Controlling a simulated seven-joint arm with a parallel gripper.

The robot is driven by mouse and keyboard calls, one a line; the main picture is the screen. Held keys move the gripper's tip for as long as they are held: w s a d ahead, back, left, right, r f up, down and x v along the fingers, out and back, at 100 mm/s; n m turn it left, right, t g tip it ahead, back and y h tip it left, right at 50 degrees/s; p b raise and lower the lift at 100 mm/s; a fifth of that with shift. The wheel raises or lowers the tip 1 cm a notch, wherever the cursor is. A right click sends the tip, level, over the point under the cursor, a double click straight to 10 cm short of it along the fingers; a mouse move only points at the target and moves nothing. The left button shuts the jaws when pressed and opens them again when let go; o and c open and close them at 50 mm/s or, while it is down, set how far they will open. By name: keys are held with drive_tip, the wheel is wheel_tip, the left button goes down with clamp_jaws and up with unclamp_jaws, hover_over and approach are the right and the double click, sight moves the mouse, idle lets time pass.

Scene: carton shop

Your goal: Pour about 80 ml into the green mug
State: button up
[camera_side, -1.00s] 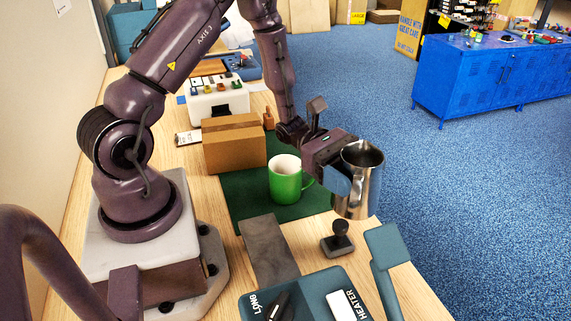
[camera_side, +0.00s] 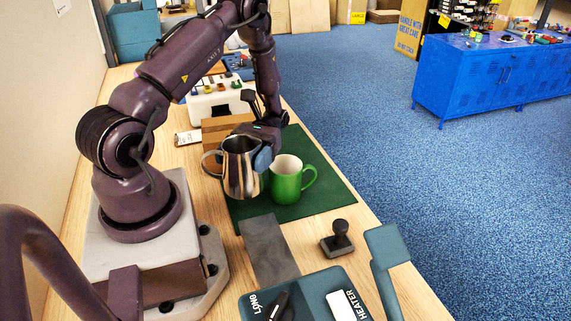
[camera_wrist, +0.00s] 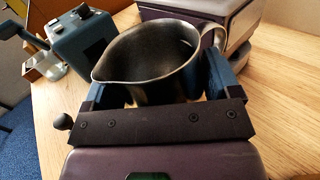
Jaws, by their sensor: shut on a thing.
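The green mug (camera_side: 287,181) stands upright on the dark green mat (camera_side: 330,196), with its handle to the right and its white inside showing. My gripper (camera_side: 258,160) is shut on a steel pitcher (camera_side: 241,172) and holds it just left of the mug in the side view. The pitcher looks upright or nearly so, and its handle points left. In the wrist view the pitcher (camera_wrist: 150,55) is between my fingers, its spout at the left and its handle at the right. I cannot make out a liquid level in it. The mug is not visible in the wrist view.
A grey strip (camera_side: 268,248), a dark stamp-like tool (camera_side: 340,238) and a teal heater unit (camera_side: 310,296) lie toward the front. The right part of the mat is clear.

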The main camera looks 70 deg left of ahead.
drive_tip(key=w+a+r+m+y, duration=0.2)
drive_tip(key=a+r+m+y, duration=0.1)
drive_tip(key=a+m+y, duration=0.8)
drive_tip(key=w+a+r+m+y, duration=0.35)
drive_tip(key=m+y, duration=0.45)
drive_tip(key=y, duration=0.8)
drive_tip(key=w+d+f+m+t+y, duration=0.2)
drive_tip(key=w+f+m+t, duration=0.2)
drive_tip(key=w, duration=0.4)
drive_tip(key=w+d+f+m+t+y, duration=0.2)
drive_tip(key=w+f+m+t, duration=0.2)
drive_tip(key=w+f+t, duration=0.2)
drive_tip(key=shift+w+d+f+t, duration=0.2)
drive_tip(key=shift+w+t, duration=0.6)
drive_tip(key=shift+w, duration=0.35)
drive_tip(key=shift+r, duration=0.1)
drive_tip(key=s+d+r+n+g+y, duration=0.3)
drive_tip(key=r+n, duration=0.4)
drive_tip(key=n, duration=0.5)
drive_tip(key=shift+s+d+r+n+g+y, duration=0.25)
drive_tip(key=shift+s+n+g+y, duration=0.15)
drive_tip(key=shift+s+g+y, duration=0.8)
